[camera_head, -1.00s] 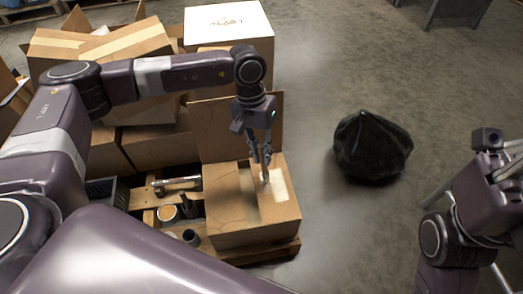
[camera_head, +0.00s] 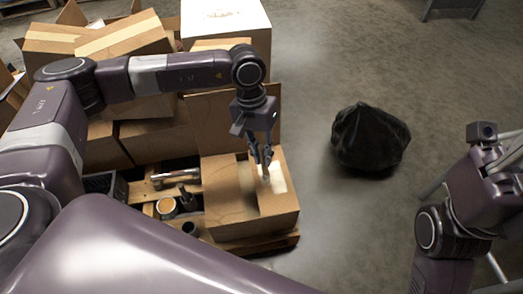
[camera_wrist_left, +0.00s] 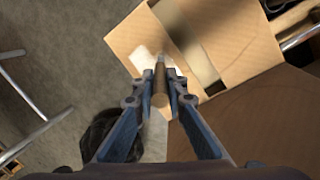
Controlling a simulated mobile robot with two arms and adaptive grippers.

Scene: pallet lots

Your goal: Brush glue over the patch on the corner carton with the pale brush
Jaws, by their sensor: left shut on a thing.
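The corner carton (camera_head: 228,215) is a brown box on the pallet's near corner, with one flap standing up behind it. A pale patch (camera_head: 279,184) lies on the right part of its top; it also shows in the left wrist view (camera_wrist_left: 142,60). My left gripper (camera_head: 264,160) is above the patch, shut on the brush.
Left of the carton, jars (camera_head: 167,207) and a metal-ended tool (camera_head: 176,176) sit on the wooden pallet (camera_head: 146,190). More cartons (camera_head: 150,143) stack behind. A black bag (camera_head: 370,138) lies on the floor to the right, with open floor around it.

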